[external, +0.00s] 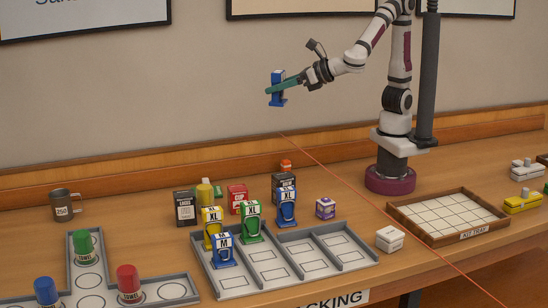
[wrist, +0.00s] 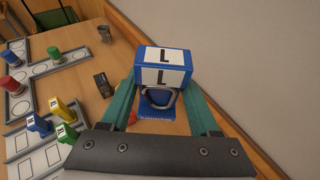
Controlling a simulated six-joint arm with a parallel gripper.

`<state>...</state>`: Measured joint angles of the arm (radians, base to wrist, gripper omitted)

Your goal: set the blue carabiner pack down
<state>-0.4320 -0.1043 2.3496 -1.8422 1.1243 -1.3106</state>
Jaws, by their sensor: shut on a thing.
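My gripper (external: 283,87) is shut on a blue carabiner pack (external: 278,77) and holds it high above the table, near the wall. In the wrist view the pack (wrist: 165,68) sits between the two green fingers, with white labels marked "L" and a metal carabiner below them. A grey tray with several compartments (external: 338,228) stands on the table below. The tray's right side looks empty.
A kit tray (external: 470,235) with an empty grid lies at the right, with a white pack (external: 390,239) beside it. A grey mug (external: 66,205), towel rolls (external: 84,247) in a grey rack and small boxes (external: 185,208) also stand on the table.

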